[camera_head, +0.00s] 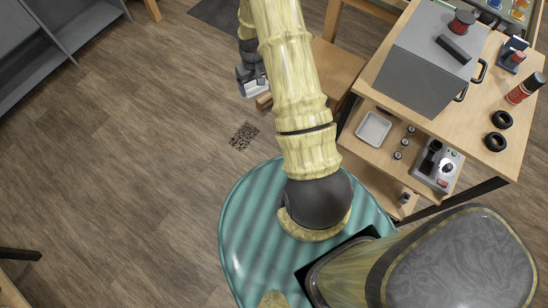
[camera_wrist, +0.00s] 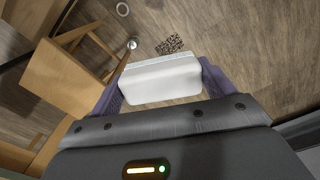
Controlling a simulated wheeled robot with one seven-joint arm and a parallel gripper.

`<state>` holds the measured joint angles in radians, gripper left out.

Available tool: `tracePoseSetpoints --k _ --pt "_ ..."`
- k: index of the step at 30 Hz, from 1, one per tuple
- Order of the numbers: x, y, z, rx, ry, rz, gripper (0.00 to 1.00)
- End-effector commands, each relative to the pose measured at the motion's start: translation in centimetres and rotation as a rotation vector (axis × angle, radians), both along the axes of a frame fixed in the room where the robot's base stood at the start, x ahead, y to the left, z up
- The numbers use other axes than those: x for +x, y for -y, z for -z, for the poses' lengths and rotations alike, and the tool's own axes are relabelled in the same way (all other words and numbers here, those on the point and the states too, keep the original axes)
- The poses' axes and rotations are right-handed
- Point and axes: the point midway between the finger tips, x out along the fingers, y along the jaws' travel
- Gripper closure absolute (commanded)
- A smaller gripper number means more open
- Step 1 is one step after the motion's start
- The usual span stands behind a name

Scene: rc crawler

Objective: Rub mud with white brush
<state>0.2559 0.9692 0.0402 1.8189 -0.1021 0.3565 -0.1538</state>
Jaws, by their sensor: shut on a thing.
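The white brush (camera_wrist: 160,82) is a pale block with its bristle edge facing away from me in the wrist view. My gripper (camera_wrist: 162,88) is shut on it, with a purple finger at each end. The mud (camera_wrist: 170,44) is a dark speckled patch on the wood floor, beyond the brush and apart from it in the wrist view. In the head view the mud (camera_head: 243,136) lies left of my arm. There my gripper (camera_head: 250,80) shows past the mud, partly hidden by my arm, with the white brush (camera_head: 249,90) at its end.
A wooden stool (camera_wrist: 62,75) stands close to my gripper on the left of the wrist view. A workbench (camera_head: 478,140) at right holds a grey box (camera_head: 425,65), a white tray (camera_head: 373,128) and black rings (camera_head: 500,118). Grey shelving (camera_head: 60,40) stands at upper left. Floor left of the mud is clear.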

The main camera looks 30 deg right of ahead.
Motion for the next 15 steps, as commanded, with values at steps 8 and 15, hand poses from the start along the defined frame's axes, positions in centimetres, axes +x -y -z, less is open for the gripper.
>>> tracePoseSetpoints --k 8,15 --pt "0.1 1.2 9.9 0.000 -0.001 -0.003 0.37" --pt "0.1 2.1 17.2 0.000 -0.001 -0.005 0.37"
